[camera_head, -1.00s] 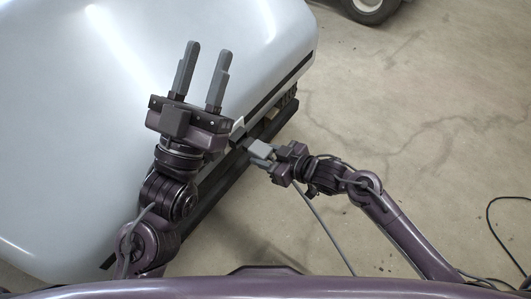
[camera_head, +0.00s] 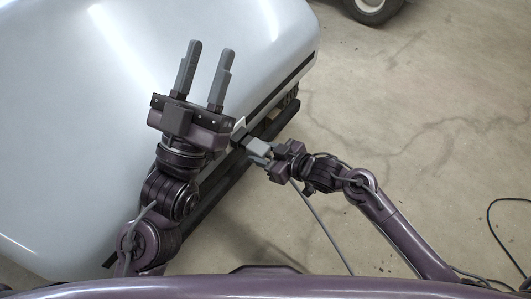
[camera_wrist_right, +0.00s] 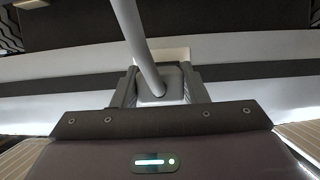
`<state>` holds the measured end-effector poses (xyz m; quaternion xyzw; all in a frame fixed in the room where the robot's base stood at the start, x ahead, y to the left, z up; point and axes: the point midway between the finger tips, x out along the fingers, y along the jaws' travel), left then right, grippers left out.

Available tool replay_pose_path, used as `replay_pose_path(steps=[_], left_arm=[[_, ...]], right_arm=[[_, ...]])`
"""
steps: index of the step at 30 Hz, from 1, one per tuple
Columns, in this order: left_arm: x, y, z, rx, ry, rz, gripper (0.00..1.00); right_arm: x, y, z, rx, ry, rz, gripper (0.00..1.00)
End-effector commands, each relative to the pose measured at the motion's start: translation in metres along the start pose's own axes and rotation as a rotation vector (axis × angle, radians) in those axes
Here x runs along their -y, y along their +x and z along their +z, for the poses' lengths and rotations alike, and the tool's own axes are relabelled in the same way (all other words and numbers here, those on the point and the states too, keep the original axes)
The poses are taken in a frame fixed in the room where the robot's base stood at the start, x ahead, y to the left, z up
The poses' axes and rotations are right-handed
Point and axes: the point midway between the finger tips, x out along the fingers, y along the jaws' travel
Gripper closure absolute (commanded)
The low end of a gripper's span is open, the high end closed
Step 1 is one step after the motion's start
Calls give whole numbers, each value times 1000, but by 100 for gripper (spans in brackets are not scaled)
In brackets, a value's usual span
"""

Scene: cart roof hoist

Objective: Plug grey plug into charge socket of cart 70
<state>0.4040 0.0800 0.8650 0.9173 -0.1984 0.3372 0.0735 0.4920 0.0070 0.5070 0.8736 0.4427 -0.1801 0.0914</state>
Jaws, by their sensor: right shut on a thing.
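A pale grey-white cart (camera_head: 75,150) fills the left of the head view; no number is readable on it. My right gripper (camera_head: 261,153) is beside the cart's dark lower edge, shut on the grey plug (camera_head: 256,146). The plug's front points at the cart side, close to a small white plate (camera_head: 239,125) and a dark part there. In the right wrist view the plug (camera_wrist_right: 158,92) sits between the fingers, before a pale plate (camera_wrist_right: 178,54). The socket opening is hidden, and I cannot tell whether the plug touches it. My left gripper (camera_head: 209,58) is open and empty above the cart body.
A grey cable (camera_head: 322,225) runs from the plug down to the floor. Another dark cable (camera_head: 492,225) lies at the right. A wheel (camera_head: 372,8) of another vehicle shows at the top. The concrete floor (camera_head: 420,120) right of the cart is clear.

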Motion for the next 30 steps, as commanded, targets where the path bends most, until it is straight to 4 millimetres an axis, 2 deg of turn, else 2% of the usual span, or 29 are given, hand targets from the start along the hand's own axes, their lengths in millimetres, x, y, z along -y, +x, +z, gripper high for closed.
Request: replay_pose_path(steps=[26, 27, 30], left_arm=[[0, 0, 0, 0, 0, 0, 64], [0, 0, 0, 0, 0, 0, 64], [0, 0, 0, 0, 0, 0, 64]], right_arm=[[0, 20, -9, -1, 0, 0, 97], [0, 20, -9, -1, 0, 0, 55], [0, 20, -9, -1, 0, 0, 42]])
